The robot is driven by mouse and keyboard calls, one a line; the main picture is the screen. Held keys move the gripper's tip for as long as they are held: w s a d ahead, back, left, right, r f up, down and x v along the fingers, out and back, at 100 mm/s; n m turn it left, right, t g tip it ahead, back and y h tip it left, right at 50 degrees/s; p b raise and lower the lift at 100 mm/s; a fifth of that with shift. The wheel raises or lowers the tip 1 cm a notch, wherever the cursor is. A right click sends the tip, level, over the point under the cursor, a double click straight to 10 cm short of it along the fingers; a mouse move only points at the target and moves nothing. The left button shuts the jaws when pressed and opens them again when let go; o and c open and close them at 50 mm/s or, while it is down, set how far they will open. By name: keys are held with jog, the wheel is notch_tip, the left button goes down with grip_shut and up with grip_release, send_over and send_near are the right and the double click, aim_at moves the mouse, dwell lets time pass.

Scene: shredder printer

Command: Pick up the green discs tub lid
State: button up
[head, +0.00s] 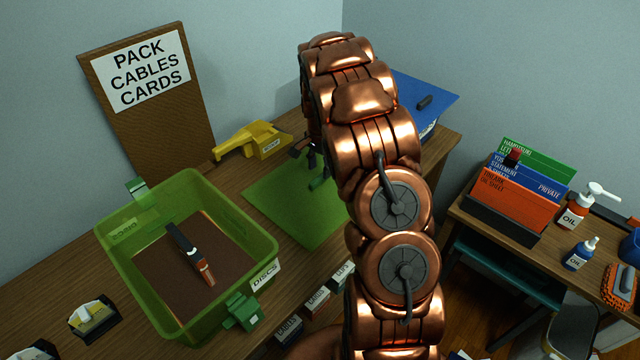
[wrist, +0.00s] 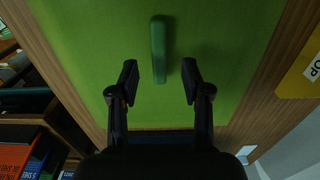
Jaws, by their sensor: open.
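The green discs tub lid (head: 270,205) lies flat on the wooden table, to the right of the green tub (head: 180,325) labelled DISCS. In the wrist view the lid (wrist: 90,60) fills the middle, with a dark green bar handle (wrist: 158,48) standing on it. My gripper (wrist: 158,82) is open, its two dark fingers on either side of the handle's near end, apart from it. In the head view my gripper (head: 312,160) is over the lid, partly hidden behind my copper arm. I cannot tell its exact height above the lid.
A yellow scoop-like tool (head: 255,142) sits behind the lid. A blue lid (head: 425,95) lies at the back right. A brown board (head: 165,120) reads PACK CABLES CARDS. Small labelled boxes (head: 318,300) line the table's front. A side table holds folders (head: 525,190) and oil bottles (head: 578,208).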

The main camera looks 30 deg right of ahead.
aim_at(320, 177)
jog(key=shift+f+p, duration=0.65)
jog(key=shift+f, duration=1.55)
grip_shut()
